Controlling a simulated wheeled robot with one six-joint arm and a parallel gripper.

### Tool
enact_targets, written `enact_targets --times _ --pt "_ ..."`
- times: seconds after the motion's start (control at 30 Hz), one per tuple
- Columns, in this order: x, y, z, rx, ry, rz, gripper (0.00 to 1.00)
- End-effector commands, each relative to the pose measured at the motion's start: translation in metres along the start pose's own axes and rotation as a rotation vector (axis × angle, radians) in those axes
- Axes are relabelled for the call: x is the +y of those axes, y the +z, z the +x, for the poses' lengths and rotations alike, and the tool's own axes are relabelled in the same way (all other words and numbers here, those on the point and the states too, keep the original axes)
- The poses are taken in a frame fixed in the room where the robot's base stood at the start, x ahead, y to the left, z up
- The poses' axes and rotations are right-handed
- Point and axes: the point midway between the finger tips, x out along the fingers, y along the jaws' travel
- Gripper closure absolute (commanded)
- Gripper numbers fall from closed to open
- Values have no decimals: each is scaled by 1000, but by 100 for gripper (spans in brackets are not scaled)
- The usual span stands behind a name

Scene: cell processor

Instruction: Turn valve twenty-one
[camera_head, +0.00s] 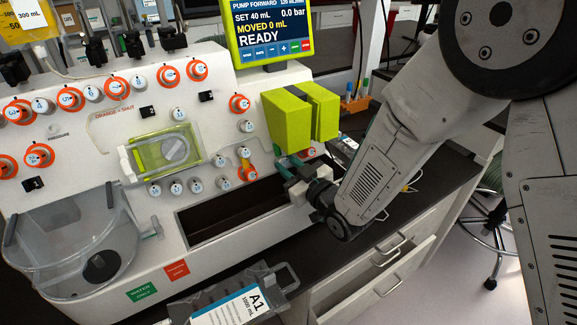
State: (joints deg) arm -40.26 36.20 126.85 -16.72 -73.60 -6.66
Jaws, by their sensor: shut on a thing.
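The cell processor's white panel (75,135) carries several small round numbered valve knobs, some with orange collars. The numbers are too small to read surely, so I cannot tell which is valve twenty-one. My gripper (286,166) reaches in from the right, at the panel's lower right, just below the lime-green blocks. It is shut on a valve knob there, which is mostly hidden. A bit of orange collar (307,153) shows behind the gripper.
Lime-green blocks (288,122) stand out from the panel close above my gripper. A screen (271,27) reads READY. A dark open trough (235,205) lies below. A pack marked A1 (230,305) is at the front, a clear bowl (75,235) at left.

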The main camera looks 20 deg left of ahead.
Motion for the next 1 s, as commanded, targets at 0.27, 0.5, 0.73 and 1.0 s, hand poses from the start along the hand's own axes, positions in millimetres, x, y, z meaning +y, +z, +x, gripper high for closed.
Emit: enact_targets --times 0.27,0.5,0.73,1.0 --pt "0 0 0 0 0 1 54" --pt "0 0 -9 0 1 2 54" --pt "0 0 -48 -1 1 1 54" --pt "0 0 -77 -1 0 1 54"
